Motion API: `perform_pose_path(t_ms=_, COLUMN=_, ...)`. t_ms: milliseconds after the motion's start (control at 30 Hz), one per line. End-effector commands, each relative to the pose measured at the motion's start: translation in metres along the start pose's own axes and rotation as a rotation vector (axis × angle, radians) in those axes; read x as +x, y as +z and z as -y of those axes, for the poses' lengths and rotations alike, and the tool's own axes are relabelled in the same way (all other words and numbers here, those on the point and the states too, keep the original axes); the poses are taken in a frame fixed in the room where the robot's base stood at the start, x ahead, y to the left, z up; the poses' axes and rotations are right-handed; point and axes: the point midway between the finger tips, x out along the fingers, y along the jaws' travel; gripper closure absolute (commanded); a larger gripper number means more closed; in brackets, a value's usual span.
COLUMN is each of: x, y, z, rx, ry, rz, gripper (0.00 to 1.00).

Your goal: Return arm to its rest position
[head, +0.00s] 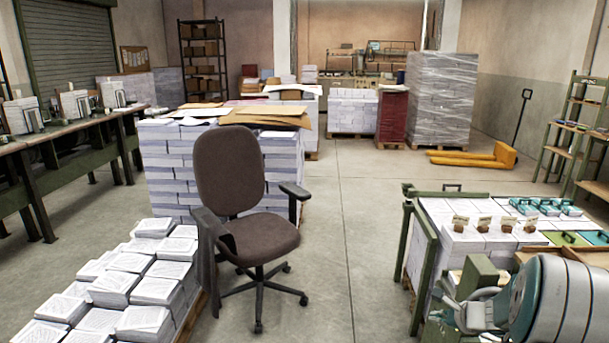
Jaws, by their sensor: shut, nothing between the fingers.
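My gripper (452,303) shows at the bottom right of the head view, beside the large grey-teal rounded link of my arm. It is shut and holds nothing. It appears in front of the near part of a green-framed table (418,262). Its fingertips are small and partly lost against the pale paper and green parts behind. I cannot tell whether it touches anything there. The rest of my arm is cut off by the picture's edge.
An office chair (262,240) stands left of centre, beside a pallet of paper stacks (172,170). More paper bundles (130,275) lie front left. The green-framed table bears small stands and teal-handled items. A yellow pallet jack (480,157) stands behind it. The middle floor is clear.

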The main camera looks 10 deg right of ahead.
Motion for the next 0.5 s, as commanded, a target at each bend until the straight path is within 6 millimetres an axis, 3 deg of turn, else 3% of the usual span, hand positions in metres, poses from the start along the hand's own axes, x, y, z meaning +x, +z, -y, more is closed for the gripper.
perform_pose_path(t_ms=33, x=-0.007, y=0.03, z=-0.005, rx=-0.096, ry=0.029, rz=0.011, gripper=1.0)
perform_pose_path(t_ms=200, x=-0.034, y=0.108, z=-0.036, rx=-0.418, ry=0.135, rz=0.037, gripper=1.0)
perform_pose_path(t_ms=400, x=-0.073, y=0.178, z=-0.083, rx=-0.793, ry=0.244, rz=0.056, gripper=1.0)
perform_pose_path(t_ms=500, x=-0.094, y=0.203, z=-0.11, rx=-0.979, ry=0.293, rz=0.059, gripper=1.0)
